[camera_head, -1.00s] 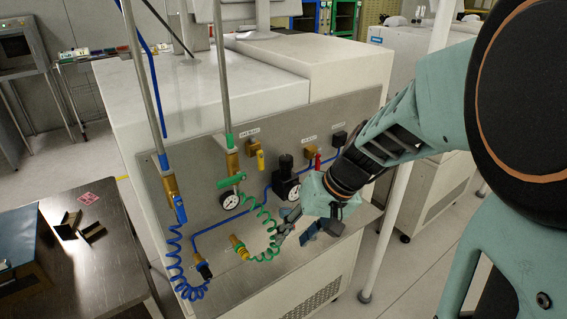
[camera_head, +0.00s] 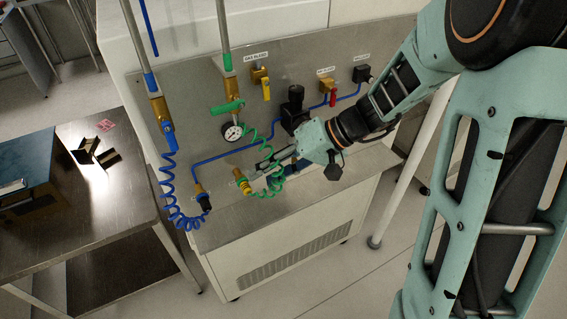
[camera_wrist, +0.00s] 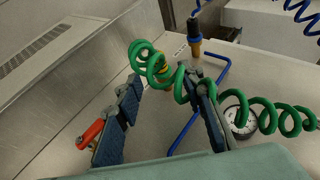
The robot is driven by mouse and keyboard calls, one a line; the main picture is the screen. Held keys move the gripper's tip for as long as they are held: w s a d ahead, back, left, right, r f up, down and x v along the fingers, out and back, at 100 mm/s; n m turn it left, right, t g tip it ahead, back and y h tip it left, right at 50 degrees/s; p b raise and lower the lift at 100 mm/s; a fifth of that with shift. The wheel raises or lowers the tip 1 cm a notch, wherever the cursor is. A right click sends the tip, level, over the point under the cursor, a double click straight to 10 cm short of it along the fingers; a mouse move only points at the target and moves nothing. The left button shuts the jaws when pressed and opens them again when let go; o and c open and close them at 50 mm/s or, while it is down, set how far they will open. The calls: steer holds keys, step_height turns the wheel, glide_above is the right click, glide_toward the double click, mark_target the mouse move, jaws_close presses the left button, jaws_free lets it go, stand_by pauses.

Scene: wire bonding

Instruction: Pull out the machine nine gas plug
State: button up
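Two plugs sit on the grey panel. The yellow and brass plug (camera_head: 243,184) on the green coiled hose (camera_head: 268,181) is nearest my gripper (camera_head: 260,171); the dark plug (camera_head: 204,201) on the blue coiled hose (camera_head: 178,218) is to its left. No label shows which is machine nine's. In the wrist view my gripper (camera_wrist: 164,82) is open, with the yellow plug (camera_wrist: 163,69) just beyond and between the fingertips, partly hidden by green coils. The green hose (camera_wrist: 232,97) crosses over the right finger. I cannot tell whether the fingers touch the plug.
A dark side table (camera_head: 90,215) stands left. A white pole (camera_head: 398,205) stands right.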

mark_target(245, 186)
steer(key=x, duration=0.4)
steer(key=shift+a+f, duration=0.25)
jaws_close()
